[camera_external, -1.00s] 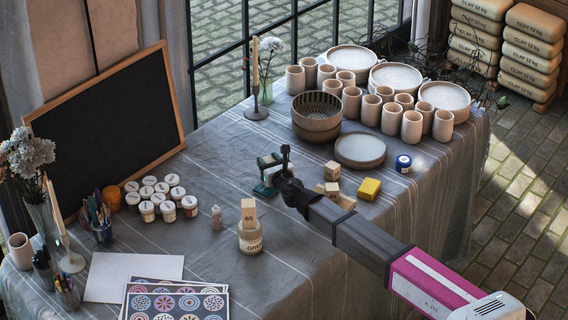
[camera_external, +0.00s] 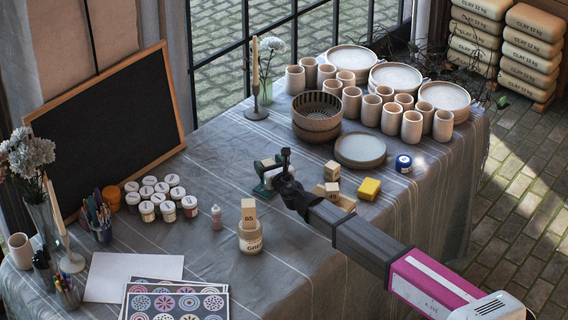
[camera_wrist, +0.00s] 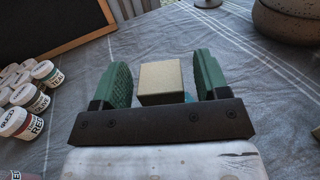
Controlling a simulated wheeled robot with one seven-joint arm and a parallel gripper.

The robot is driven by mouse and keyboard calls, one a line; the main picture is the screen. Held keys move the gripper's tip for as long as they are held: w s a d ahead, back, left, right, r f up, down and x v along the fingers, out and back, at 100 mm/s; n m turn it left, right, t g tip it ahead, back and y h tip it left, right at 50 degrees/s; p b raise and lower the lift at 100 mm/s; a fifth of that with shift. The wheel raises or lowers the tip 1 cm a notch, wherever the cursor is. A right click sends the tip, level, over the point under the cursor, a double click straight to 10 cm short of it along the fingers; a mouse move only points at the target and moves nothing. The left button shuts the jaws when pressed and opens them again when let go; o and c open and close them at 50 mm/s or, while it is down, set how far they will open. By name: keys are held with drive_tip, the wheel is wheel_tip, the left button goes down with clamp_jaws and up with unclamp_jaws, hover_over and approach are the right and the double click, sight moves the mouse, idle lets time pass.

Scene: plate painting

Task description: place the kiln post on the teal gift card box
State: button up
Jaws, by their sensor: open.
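My gripper (camera_wrist: 164,66) is open, with one green finger on each side of a pale beige block, which looks like the kiln post (camera_wrist: 160,83). A gap shows between the block and each finger. A small blue-teal patch, perhaps the teal gift card box (camera_wrist: 188,97), shows low at the block's right side; the rest is hidden. In the external view my gripper (camera_external: 268,178) is low over the table's middle, and the pale block (camera_external: 268,162) shows partly by its fingers. Whether the block rests squarely on the box cannot be told.
A jar (camera_external: 250,240) with a block marked 65 (camera_external: 248,212) on top stands in front-left of my gripper. Stacked wooden blocks (camera_external: 332,188) and a yellow sponge (camera_external: 368,188) lie to the right. Bowls (camera_external: 317,115) stand behind; paint jars (camera_external: 148,211) stand left.

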drive_tip(key=v, duration=0.5)
wheel_tip(320, 180, up, 7)
idle(0.3)
drive_tip(key=shift+w, duration=0.1)
